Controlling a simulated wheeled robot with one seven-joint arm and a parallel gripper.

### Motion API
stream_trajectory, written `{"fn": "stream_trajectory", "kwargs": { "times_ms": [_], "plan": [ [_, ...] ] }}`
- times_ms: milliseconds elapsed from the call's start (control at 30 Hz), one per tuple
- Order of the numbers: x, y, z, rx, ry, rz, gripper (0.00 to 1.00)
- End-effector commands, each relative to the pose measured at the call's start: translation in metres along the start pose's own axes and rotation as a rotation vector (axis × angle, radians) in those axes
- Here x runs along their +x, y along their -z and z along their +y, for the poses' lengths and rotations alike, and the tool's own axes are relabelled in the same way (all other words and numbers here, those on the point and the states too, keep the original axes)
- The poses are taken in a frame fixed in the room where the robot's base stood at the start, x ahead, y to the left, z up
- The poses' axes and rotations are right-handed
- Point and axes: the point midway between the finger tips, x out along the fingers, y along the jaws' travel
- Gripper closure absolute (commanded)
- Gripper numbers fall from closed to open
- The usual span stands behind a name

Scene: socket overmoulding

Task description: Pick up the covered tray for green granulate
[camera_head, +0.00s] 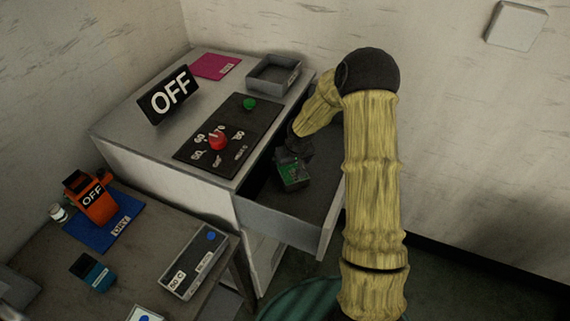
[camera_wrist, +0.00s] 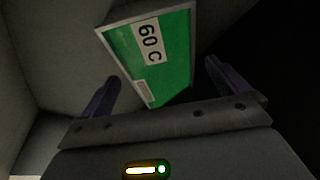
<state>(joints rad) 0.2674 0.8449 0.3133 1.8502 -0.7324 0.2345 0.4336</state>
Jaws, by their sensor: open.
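The covered tray with a green lid (camera_head: 293,177) lies inside the open drawer of the grey cabinet. In the wrist view the green lid (camera_wrist: 177,62) carries a white label reading "60 C", and the tray sits tilted in the picture. My gripper (camera_wrist: 160,85) is open, with one dark finger to the left of the tray and one to its right. The tray's near end lies between or just beyond the fingers; I cannot tell the exact depth. In the head view my gripper (camera_head: 293,155) is down in the drawer at the tray's far end, partly hidden by my arm.
The drawer (camera_head: 285,232) has walls around the tray. The cabinet top holds a control panel (camera_head: 240,125), an OFF sign (camera_head: 168,95), an empty grey tray (camera_head: 273,74) and a magenta mat (camera_head: 216,66). A lower table at left holds a "50 C" tray (camera_head: 194,262) and an orange device (camera_head: 91,198).

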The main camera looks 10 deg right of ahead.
Motion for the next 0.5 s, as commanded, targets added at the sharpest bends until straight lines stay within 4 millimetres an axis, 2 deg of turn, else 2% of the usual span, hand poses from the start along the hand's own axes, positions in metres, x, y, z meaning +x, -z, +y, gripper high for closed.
{"fn": "stream_trajectory", "kwargs": {
  "times_ms": [200,300,500],
  "plan": [
    [0.007,0.029,0.0,0.002,0.001,0.0,0.0],
    [0.026,0.026,0.0,0.001,0.001,-0.003,0.0],
    [0.038,0.027,0.001,0.001,-0.001,0.001,0.0]
  ]
}}
